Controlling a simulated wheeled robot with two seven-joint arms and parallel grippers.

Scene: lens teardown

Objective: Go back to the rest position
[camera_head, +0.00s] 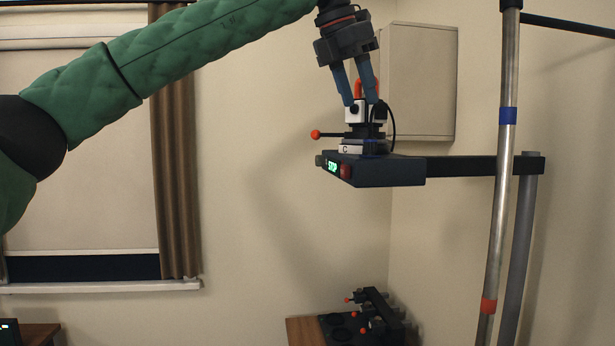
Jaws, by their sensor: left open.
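My left gripper (362,100) reaches in from the upper left on my green-sleeved arm and points down. Its two blue fingers are open, one on each side of the top of a white and black device (370,130). An orange-red part (360,87) shows between the fingers. I cannot tell whether the fingers touch the device. The device stands upright on a dark platform (400,172) and has a red-knobbed lever pointing left. The platform's front has a green "STOP" display (333,167) and a red button. My right gripper is not in view.
The platform is joined by a dark arm to a metal pole (506,140) at the right. A wall cabinet (420,80) is behind the gripper. A low wooden table (305,330) with dark fixtures (375,315) is below. Space left of the platform is clear.

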